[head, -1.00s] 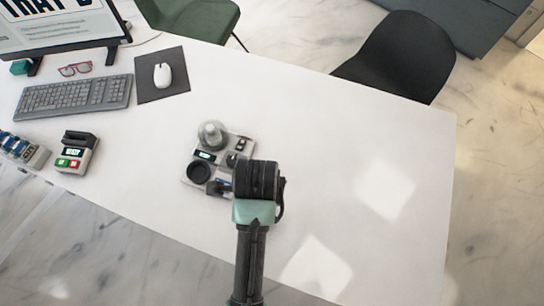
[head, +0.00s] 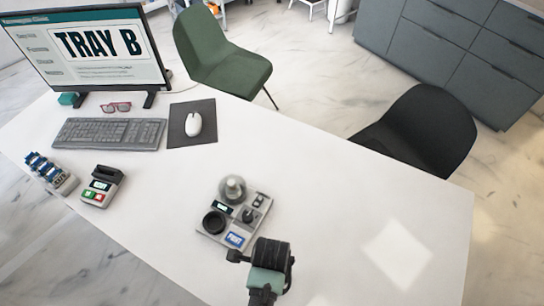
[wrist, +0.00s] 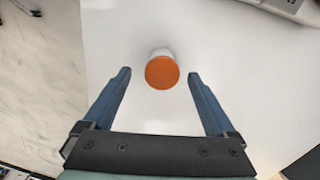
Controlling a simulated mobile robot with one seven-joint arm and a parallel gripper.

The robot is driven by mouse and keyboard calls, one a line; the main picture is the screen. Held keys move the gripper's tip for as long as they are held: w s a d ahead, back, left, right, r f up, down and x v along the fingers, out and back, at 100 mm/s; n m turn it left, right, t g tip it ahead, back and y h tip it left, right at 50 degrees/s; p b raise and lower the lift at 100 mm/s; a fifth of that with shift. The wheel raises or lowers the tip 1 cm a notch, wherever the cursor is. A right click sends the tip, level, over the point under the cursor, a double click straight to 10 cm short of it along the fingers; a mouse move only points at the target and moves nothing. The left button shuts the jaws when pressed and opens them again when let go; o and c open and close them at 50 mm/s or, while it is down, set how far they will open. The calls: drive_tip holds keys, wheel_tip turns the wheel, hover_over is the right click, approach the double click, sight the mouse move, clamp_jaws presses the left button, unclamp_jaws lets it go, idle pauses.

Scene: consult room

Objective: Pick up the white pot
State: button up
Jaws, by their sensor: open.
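The white pot (wrist: 160,51) with an orange lid (wrist: 161,73) shows in the wrist view, seen from above. It stands on the white table (wrist: 225,60). My gripper (wrist: 159,75) is open, with its two blue fingers apart. In the picture the pot lies between the fingertips, with a gap on each side; how far below them it is, I cannot tell. In the head view I do not see the pot, and my wrist (head: 267,270) is over the near side of the table.
A grey device (head: 215,238) with dials and a glass dome stands just beyond my wrist. A card terminal (head: 102,187), a rack of blue-topped vials (head: 50,172), a keyboard (head: 110,134) and a mouse (head: 194,124) are to the left. The table's right part is clear.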

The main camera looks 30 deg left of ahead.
drive_tip(key=shift+w+f, duration=0.1)
drive_tip(key=shift+f, duration=2.1)
drive_tip(key=c, duration=1.4)
drive_tip(key=shift+r, duration=0.1)
